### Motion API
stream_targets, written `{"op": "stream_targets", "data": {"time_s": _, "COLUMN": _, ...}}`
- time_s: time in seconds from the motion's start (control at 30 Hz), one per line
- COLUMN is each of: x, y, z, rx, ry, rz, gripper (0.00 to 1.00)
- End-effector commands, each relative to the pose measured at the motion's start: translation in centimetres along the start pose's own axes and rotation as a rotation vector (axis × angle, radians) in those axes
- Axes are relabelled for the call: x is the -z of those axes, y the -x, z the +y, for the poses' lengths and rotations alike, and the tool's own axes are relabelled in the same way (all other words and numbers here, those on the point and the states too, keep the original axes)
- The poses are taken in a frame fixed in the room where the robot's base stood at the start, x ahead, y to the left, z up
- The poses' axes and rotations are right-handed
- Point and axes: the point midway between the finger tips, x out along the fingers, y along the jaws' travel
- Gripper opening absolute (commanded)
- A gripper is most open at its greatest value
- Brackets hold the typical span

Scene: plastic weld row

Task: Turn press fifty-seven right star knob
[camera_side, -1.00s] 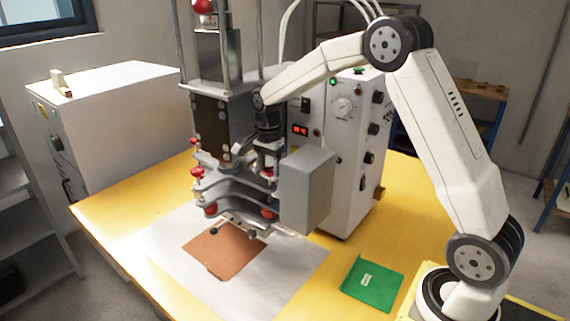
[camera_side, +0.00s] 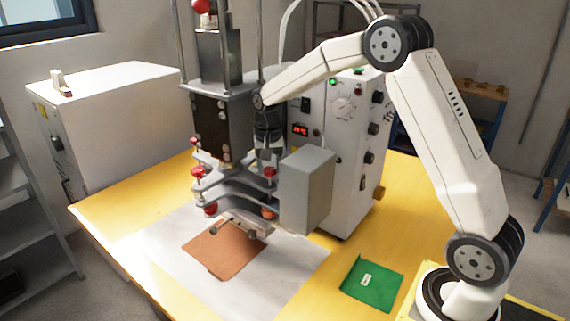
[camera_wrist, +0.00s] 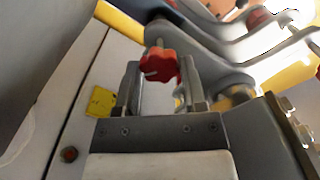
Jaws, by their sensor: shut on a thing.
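The press (camera_side: 220,125) stands at the middle of the table in the side view, with red star knobs on its grey plates. My gripper (camera_side: 267,158) points down at the right side of the press, over the right star knob (camera_side: 270,172). In the wrist view, the red lobed knob (camera_wrist: 158,66) sits on its stud between the two fingertips of my gripper (camera_wrist: 160,75), which is shut on it. Another red knob (camera_side: 197,171) is on the left of the press, and lower red knobs (camera_side: 210,209) show under the plates.
A grey box (camera_side: 307,190) stands close to the right of my gripper, before the white control cabinet (camera_side: 350,150). A brown sheet (camera_side: 225,250) lies on the pale mat under the press. A green folder (camera_side: 372,284) lies on the yellow table at right.

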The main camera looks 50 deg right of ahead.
Motion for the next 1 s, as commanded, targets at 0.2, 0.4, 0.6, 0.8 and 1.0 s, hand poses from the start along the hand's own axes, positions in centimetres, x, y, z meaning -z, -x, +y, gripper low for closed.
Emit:
{"op": "stream_targets", "data": {"time_s": 0.2, "x": 0.03, "y": 0.1, "z": -0.02, "rx": 0.001, "ry": 0.048, "rz": 0.001, "gripper": 0.0}}
{"op": "stream_targets", "data": {"time_s": 0.4, "x": 0.03, "y": 0.11, "z": -0.02, "rx": 0.001, "ry": 0.053, "rz": 0.001, "gripper": 0.0}}
{"op": "stream_targets", "data": {"time_s": 0.6, "x": 0.04, "y": 0.11, "z": -0.03, "rx": 0.001, "ry": 0.052, "rz": 0.002, "gripper": 0.59}}
{"op": "stream_targets", "data": {"time_s": 0.8, "x": 0.02, "y": 0.07, "z": -0.02, "rx": 0.001, "ry": 0.052, "rz": 0.001, "gripper": 0.87}}
{"op": "stream_targets", "data": {"time_s": 1.0, "x": 0.01, "y": 0.07, "z": -0.01, "rx": 0.0, "ry": 0.051, "rz": 0.001, "gripper": 0.87}}
